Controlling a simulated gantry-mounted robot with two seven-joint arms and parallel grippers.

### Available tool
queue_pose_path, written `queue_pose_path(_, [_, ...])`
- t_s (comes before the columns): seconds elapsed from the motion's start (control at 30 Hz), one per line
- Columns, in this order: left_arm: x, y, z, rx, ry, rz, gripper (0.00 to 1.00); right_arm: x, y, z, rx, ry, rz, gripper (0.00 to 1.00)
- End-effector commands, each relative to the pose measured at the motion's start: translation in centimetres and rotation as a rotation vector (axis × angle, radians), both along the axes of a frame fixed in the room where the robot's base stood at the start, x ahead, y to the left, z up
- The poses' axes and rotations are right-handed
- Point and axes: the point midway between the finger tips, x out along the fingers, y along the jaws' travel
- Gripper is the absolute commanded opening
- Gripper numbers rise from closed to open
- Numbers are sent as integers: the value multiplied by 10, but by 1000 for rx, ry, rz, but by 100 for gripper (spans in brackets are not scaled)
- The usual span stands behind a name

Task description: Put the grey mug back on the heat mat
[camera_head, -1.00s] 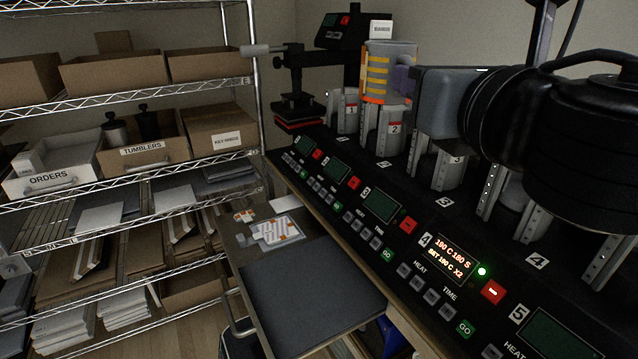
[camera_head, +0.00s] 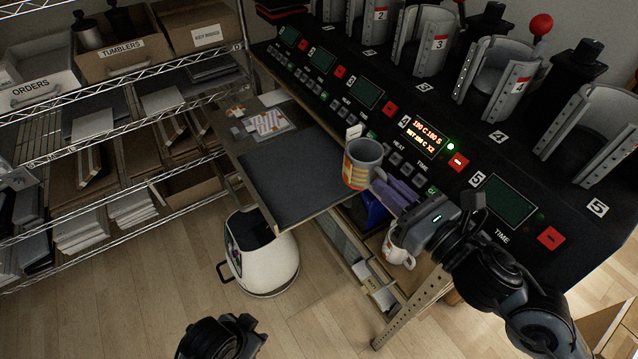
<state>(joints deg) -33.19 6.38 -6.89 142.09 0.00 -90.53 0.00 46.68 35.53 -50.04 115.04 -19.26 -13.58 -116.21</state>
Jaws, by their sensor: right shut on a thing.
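The grey mug (camera_head: 367,149) has a yellow and orange striped wrap and is upright. In the head view it appears at the right edge of the dark heat mat (camera_head: 295,180), which lies on the bench shelf. I cannot tell whether its base touches anything. My right gripper (camera_head: 385,183), with purple fingers, is shut on the mug's right side, and its fingers hide part of that side. A dark part of my left arm's end (camera_head: 222,338) shows at the bottom edge; its fingers are not clear.
The press row with control panels (camera_head: 425,140) and several open mug clamps (camera_head: 490,80) stands behind and right. Papers (camera_head: 268,122) lie beyond the mat. A white bin (camera_head: 262,262) stands on the floor. A white mug (camera_head: 398,252) sits below the bench. Shelves are on the left.

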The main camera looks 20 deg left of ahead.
Motion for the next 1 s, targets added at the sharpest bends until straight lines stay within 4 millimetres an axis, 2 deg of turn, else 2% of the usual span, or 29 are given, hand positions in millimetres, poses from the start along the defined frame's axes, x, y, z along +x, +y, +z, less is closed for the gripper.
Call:
queue_pose_path(0.17, [0, 1, -2, 2, 0, -1, 39, 4, 15, -18, 5, 2, 1, 0])
queue_pose_path(0.6, [0, 3, -21, 13, 0, -8, 39, 34, 91, -68, 3, 2, 1, 0])
queue_pose_path(0.8, [0, 3, -26, 13, 0, -8, 39, 41, 106, -77, 4, 0, -1, 0])
queue_pose_path(1.0, [0, 2, -28, 9, 1, -5, 39, 42, 108, -85, 1, 0, -2, 0])
